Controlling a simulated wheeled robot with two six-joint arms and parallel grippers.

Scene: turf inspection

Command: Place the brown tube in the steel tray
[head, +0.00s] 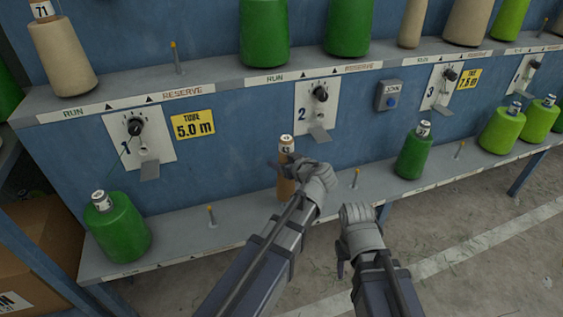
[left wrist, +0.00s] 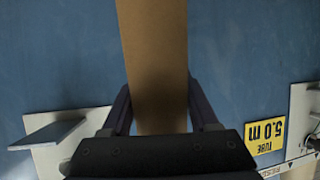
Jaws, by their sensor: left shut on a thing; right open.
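The brown tube (head: 286,187) is upright in front of the blue panel, with a white-labelled top end. My left gripper (head: 288,167) is shut around it, below the top. In the left wrist view the brown tube (left wrist: 155,60) runs between both fingers of my left gripper (left wrist: 159,92). The tube's lower end is partly hidden by my left arm, so I cannot tell whether it touches the lower shelf. My right gripper (head: 359,237) is open and empty, to the right of the tube. I cannot make out a steel tray in either view.
Green cones stand on the lower shelf (head: 180,241) at left (head: 118,232) and right (head: 413,155). Thin pegs (head: 211,217) rise from it. The panel carries dials (head: 319,94) with small grey plates (head: 319,133) below. A cardboard box (head: 40,250) is at far left.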

